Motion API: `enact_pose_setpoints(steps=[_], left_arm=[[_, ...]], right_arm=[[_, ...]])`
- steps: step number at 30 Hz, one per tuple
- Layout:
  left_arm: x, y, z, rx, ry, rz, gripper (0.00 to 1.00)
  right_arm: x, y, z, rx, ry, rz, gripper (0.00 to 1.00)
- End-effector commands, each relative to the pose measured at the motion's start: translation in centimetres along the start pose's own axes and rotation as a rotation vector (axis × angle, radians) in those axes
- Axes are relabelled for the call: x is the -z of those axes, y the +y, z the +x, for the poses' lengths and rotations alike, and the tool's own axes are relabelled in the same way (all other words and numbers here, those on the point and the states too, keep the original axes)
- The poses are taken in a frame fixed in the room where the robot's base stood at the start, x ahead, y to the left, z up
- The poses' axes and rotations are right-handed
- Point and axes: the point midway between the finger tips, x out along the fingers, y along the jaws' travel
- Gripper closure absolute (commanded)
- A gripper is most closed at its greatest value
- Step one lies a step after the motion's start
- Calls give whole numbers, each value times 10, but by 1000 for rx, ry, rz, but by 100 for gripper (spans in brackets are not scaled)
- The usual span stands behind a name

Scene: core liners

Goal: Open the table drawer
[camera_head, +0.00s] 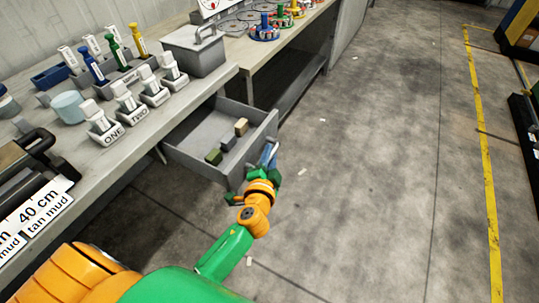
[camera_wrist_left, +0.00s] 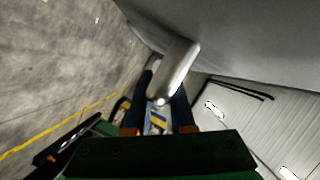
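The grey table drawer (camera_head: 187,160) is pulled out from under the table edge, and its inside shows in the head view. Small green, grey and tan blocks lie in it. My left gripper (camera_head: 268,158) is at the drawer's front face. In the left wrist view, the silver drawer handle (camera_wrist_left: 177,72) lies between the two dark fingers of my left gripper (camera_wrist_left: 162,92), which look closed on it. The grey drawer front (camera_wrist_left: 245,35) fills the upper right there. In the head view the gripper mostly hides the handle. My right gripper is not in view.
The table (camera_head: 108,158) holds labelled white holders (camera_head: 103,128), a grey lidded box (camera_head: 194,50), a pale blue cup (camera_head: 69,106) and coloured tools. A second bench (camera_head: 262,55) adjoins it. The concrete floor (camera_head: 370,190) right of the drawer is mostly clear.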

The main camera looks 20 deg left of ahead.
Motion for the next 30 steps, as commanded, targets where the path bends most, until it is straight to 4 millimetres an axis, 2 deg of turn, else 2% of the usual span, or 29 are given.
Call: enact_pose_setpoints(steps=[1,3,12,14,18,22,25,30], left_arm=[[0,0,0,0,2,-1,67],[0,0,0,0,1,-1,48],[0,0,-2,-1,1,0,48],[0,1,-9,-2,1,-1,48],[0,2,-40,-4,0,-3,48],[-1,2,-62,-2,1,-2,48],[0,1,-70,-1,1,0,48],[0,0,-71,0,1,0,48]], right_arm=[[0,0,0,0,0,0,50],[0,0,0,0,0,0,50],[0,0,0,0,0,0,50],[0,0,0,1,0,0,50],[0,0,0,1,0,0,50],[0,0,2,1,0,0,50],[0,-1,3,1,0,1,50],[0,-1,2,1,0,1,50]])
